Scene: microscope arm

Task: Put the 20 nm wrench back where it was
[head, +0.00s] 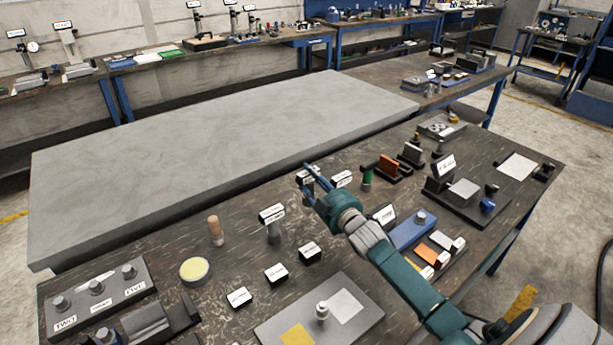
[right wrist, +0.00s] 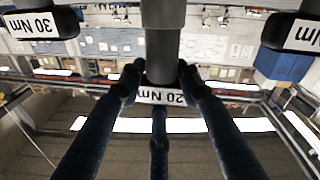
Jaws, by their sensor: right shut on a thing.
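The 20 Nm wrench (right wrist: 163,50) is a grey cylinder with a black head and a white "20 Nm" label, seen upside down in the right wrist view. My right gripper (right wrist: 159,75) has its dark fingers closed around it near the label. In the head view my right gripper (head: 308,178) is over the far middle edge of the near table, next to a black-and-white label. The wrench's body is mostly hidden there, and I cannot tell whether its lower end touches anything. My left gripper is not in view.
A 30 Nm labelled piece (right wrist: 38,25) and another labelled piece (right wrist: 292,32) flank the wrench. The grey slab (head: 200,150) behind is bare.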

